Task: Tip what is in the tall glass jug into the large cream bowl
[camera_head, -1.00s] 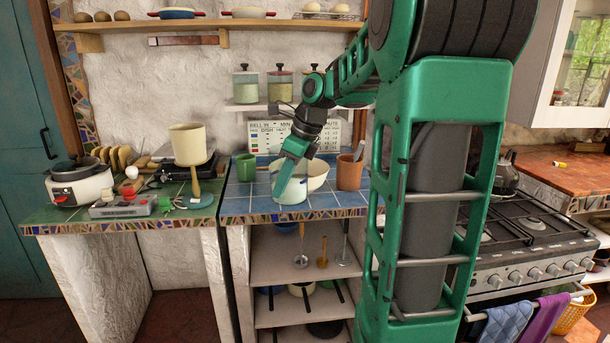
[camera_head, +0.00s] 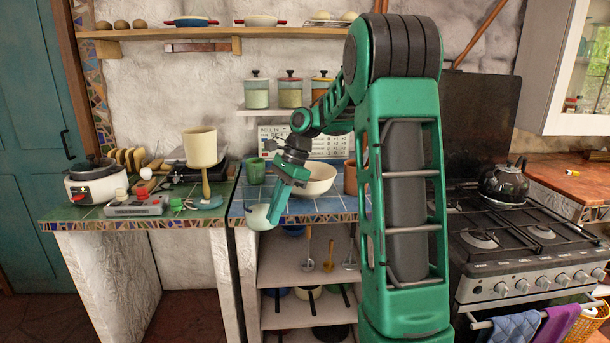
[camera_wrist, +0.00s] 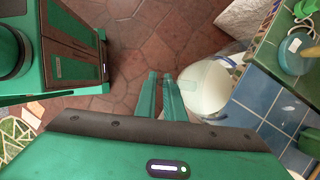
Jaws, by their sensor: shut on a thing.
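My gripper (camera_head: 274,206) is shut on the tall glass jug (camera_head: 257,218), which shows pale contents. The jug is in front of the blue-tiled counter's front edge in the head view. In the wrist view, the jug (camera_wrist: 207,88) is to the right of my fingertips (camera_wrist: 163,84), with whitish contents filling much of its outline. I cannot tell its exact tilt. The large cream bowl (camera_head: 318,181) stands on the blue counter, behind and to the right of the jug. My gripper partly covers its left side.
A green mug (camera_head: 255,171) stands left of the bowl and a terracotta pot (camera_head: 350,177) right of it. The green counter (camera_head: 90,216) at left holds a cooker (camera_head: 95,183) and a cream lampshade-like vessel (camera_head: 200,147). Open shelves (camera_head: 290,262) lie below the jug.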

